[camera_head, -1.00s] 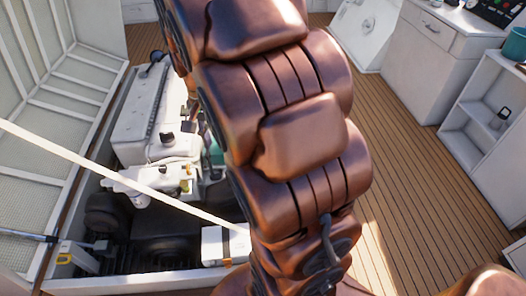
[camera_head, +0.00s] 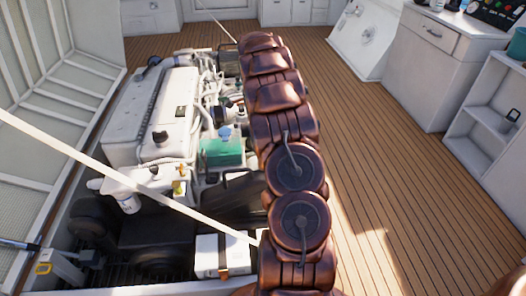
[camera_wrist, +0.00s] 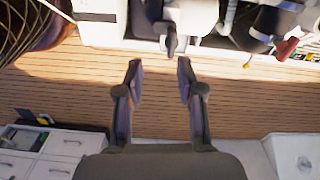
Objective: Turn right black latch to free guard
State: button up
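In the wrist view my gripper (camera_wrist: 160,68) is open and empty, its two dark fingers apart over the wooden floor. Just beyond the fingertips, at the top middle, a small black lever-like part (camera_wrist: 171,40) hangs below a light grey block. It could be the black latch, but I cannot be sure. The fingers do not appear to touch it. In the head view my arm stretches away along the right side of the engine (camera_head: 150,115), and my gripper is hidden at its far end. I cannot make out the guard for certain in either view.
The open hatch (camera_head: 35,120) stands at the left, with white straps crossing the engine bay. A teal part (camera_head: 222,150) and a white box (camera_head: 220,258) sit in the bay. White cabinets (camera_head: 425,60) line the right. The wooden floor (camera_head: 400,200) between is clear.

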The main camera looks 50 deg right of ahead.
jog(key=shift+m, duration=0.7)
jog(key=d+f, duration=0.1)
jog(key=f, duration=0.1)
jog(key=d+f, duration=0.2)
jog(key=shift+w+d+b, duration=0.1)
jog(key=shift+d+b, duration=0.1)
jog(key=shift+b, duration=0.2)
jog(key=shift+f, duration=3.8)
jog(key=shift+c, duration=0.4)
grip_shut()
